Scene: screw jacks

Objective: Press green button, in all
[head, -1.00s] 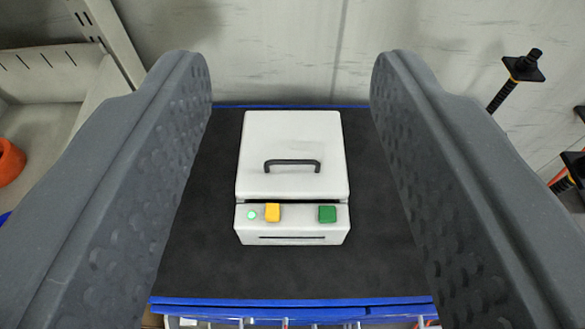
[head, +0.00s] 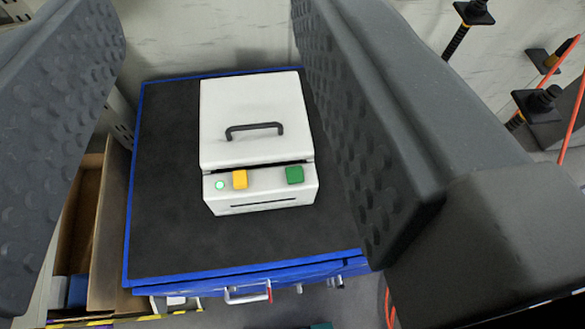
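A white box-shaped device (head: 253,115) with a dark handle (head: 254,131) on its lid sits on the black top of a blue-edged cabinet. Its front panel carries a green button (head: 294,175) on the right, a yellow button (head: 240,179) to its left, and a small lit green lamp (head: 220,185) at the far left. My gripper (head: 210,155) is open and empty, its two grey textured fingers wide apart. The device shows between them, apart from both fingers. The right finger is near the device's right side in the picture. The green button is fully visible.
The blue-edged cabinet (head: 128,220) has a black top with free room around the device. A cardboard box (head: 105,235) stands at the left. Black screw jacks (head: 540,100) and an orange cable (head: 572,105) are at the right. A pale wall is behind.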

